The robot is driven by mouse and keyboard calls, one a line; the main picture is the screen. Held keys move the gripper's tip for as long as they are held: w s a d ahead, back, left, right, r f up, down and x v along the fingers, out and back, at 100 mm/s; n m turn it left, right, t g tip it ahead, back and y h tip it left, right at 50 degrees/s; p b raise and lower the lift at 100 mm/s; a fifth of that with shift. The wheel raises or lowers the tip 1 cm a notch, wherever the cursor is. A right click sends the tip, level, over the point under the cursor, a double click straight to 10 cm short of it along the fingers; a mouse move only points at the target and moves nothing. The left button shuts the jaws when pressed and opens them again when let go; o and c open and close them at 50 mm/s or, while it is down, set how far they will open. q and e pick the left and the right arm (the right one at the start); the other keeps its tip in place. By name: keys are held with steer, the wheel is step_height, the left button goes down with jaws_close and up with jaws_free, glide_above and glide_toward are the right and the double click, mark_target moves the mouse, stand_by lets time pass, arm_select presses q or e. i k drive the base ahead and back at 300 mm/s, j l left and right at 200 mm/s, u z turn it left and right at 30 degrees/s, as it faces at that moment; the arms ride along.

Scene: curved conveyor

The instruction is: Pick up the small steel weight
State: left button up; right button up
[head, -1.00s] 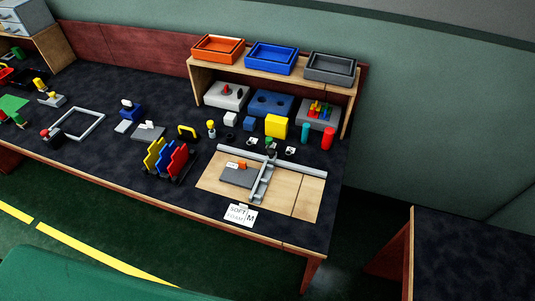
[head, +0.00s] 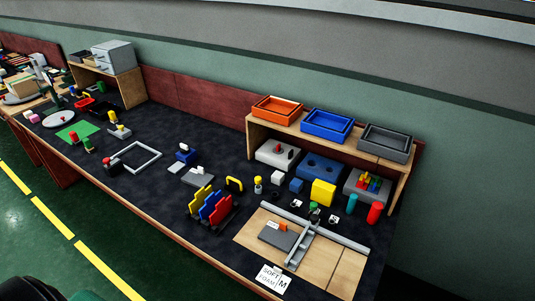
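I cannot single out a small steel weight with certainty at this size. Small dark items with white tags (head: 333,219) stand on the dark bench (head: 130,185), at the right behind the wooden board. A small green-topped item (head: 313,206) is beside them. A grey flat block (head: 278,236) with an orange piece (head: 283,227) lies on the wooden board (head: 318,262), next to a grey metal rail (head: 300,246). Neither of my grippers is in view.
A wooden shelf (head: 252,136) carries an orange tray (head: 278,110), a blue tray (head: 328,124) and a grey tray (head: 385,143). A yellow block (head: 323,193), a red cylinder (head: 375,212) and a teal cylinder (head: 352,204) stand nearby. A grey frame (head: 158,158) lies further left.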

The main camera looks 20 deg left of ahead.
mark_target(236, 189)
steer(key=j, duration=1.2)
steer(key=j+z, duration=0.15)
steer(key=j, duration=0.3)
steer(key=k+j+z, duration=0.15)
steer(key=j, duration=0.3)
steer(key=j+z, duration=0.2)
steer(key=j, duration=0.25)
steer(key=k+j+z, duration=0.15)
steer(key=j, duration=0.25)
